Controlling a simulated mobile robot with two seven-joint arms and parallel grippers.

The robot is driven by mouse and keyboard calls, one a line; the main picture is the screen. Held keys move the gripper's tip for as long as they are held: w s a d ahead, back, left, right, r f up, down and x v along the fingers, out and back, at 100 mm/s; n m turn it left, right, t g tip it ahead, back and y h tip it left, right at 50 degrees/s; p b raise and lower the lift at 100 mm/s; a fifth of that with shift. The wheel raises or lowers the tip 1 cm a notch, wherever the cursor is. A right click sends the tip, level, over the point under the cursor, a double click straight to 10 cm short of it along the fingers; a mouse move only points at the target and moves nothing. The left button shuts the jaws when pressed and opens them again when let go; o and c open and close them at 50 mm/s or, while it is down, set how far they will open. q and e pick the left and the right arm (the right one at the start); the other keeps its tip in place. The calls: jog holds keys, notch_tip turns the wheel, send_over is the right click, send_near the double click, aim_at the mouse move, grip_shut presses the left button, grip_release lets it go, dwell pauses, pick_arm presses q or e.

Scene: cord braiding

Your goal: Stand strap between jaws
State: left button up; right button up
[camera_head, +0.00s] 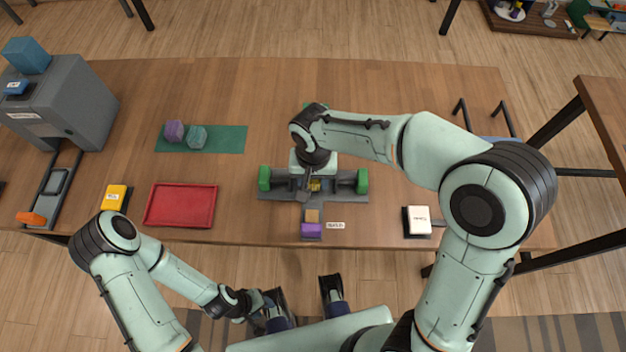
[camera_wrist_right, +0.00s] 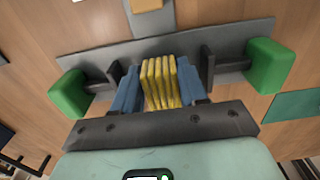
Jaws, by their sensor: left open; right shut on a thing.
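The yellow strap (camera_wrist_right: 160,82) shows in the right wrist view as several upright strands side by side. My right gripper (camera_wrist_right: 160,88) is shut on it, with a blue finger on each side. The strap and fingers are between the two dark jaws (camera_wrist_right: 207,70) of a grey clamp with green end knobs (camera_wrist_right: 270,65). Gaps show between the fingers and the jaws. I cannot tell whether the strap touches the clamp's base. In the head view, my right gripper (camera_head: 313,183) covers most of the strap. My left gripper (camera_head: 265,306) is open and empty, off the table's front edge.
A red tray (camera_head: 181,222), a yellow block (camera_head: 116,198) and a grey machine (camera_head: 75,105) are on the left. A green mat (camera_head: 228,140) bears two faceted pieces. A purple block (camera_head: 312,231) is in front of the clamp. A white-topped box (camera_head: 418,221) is at right.

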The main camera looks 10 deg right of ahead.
jog(key=shift+f, duration=0.45)
jog(key=shift+f, duration=0.1)
jog(key=o, duration=1.1)
jog(key=shift+c, duration=0.2)
notch_tip(320, 180, up, 12)
jog(key=p, duration=0.2)
